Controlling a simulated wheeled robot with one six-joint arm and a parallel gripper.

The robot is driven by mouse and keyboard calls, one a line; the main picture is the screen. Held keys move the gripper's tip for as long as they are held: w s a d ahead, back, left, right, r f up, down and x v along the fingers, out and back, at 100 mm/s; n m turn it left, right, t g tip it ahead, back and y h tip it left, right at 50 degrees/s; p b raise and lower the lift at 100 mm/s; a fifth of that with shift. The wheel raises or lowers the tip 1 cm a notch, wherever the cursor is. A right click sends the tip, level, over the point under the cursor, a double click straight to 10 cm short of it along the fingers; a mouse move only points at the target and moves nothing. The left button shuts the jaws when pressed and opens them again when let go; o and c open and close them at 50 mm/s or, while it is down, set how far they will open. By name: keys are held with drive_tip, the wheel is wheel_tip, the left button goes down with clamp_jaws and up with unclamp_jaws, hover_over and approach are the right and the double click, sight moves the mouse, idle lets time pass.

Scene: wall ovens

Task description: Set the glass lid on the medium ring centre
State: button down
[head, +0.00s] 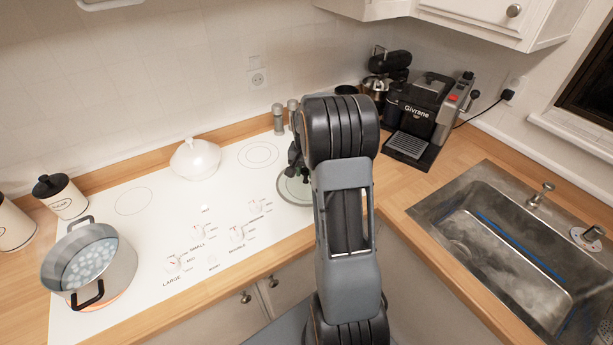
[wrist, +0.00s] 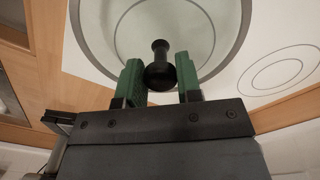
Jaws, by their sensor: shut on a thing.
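The round glass lid (head: 293,190) with a dark knob is at the right end of the white cooktop, partly hidden by my arm. In the wrist view the lid (wrist: 120,35) fills the upper middle. My gripper (wrist: 160,75) has its green fingers on either side of the black knob (wrist: 160,50) and is shut on it. Whether the lid touches the surface cannot be told. A double ring (head: 258,155) lies bare at the back right and also shows in the wrist view (wrist: 280,72). A single ring (head: 133,200) lies bare at the back left. No readable label marks the medium ring.
A steel pot (head: 90,265) with bubbling contents stands front left. A white domed dish (head: 195,158) sits between the bare rings. Shakers (head: 278,118) stand behind the double ring. A coffee machine (head: 420,115) and sink (head: 510,230) are right. Knobs (head: 237,232) line the cooktop's front middle.

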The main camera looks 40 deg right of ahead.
sight(306, 181)
drive_tip(key=shift+w+d+f, duration=0.1)
drive_tip(key=shift+d+f, duration=0.15)
drive_tip(key=shift+f, duration=0.15)
drive_tip(key=shift+f+p, duration=0.35)
drive_tip(key=shift+f, duration=1.1)
drive_tip(key=shift+f, duration=0.15)
drive_tip(key=c, duration=0.8)
unclamp_jaws()
